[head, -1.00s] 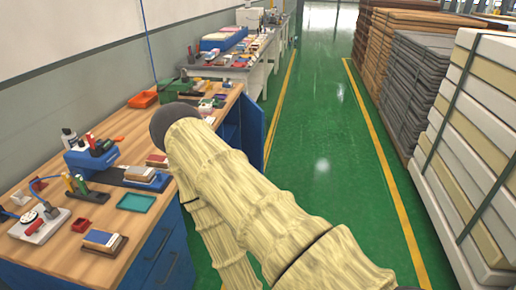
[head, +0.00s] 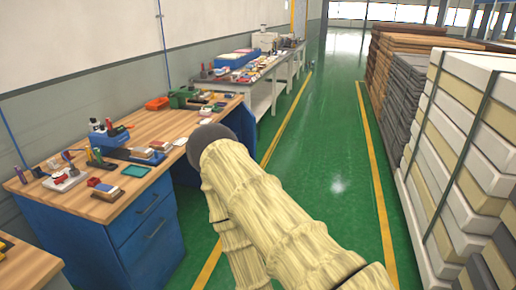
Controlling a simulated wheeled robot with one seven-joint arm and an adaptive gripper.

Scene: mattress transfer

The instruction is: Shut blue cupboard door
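The blue cupboard door (head: 243,123) shows at the far end of the wooden-topped workbench (head: 62,207). It appears to stand open, sticking out from the bench front towards the aisle. My arm covers its lower part and much of the opening beside it. A dark gap shows under the bench top, left of my arm. My cream, ridged arm (head: 270,215) reaches up from the bottom of the head view. My gripper is not in view, so I cannot tell whether it touches the door.
Blue drawers (head: 150,230) form the bench's near end, with tools and trays on top. Another bench corner (head: 25,262) is at bottom left. The green aisle floor (head: 335,180) is clear between yellow lines. Stacked mattresses (head: 460,150) line the right.

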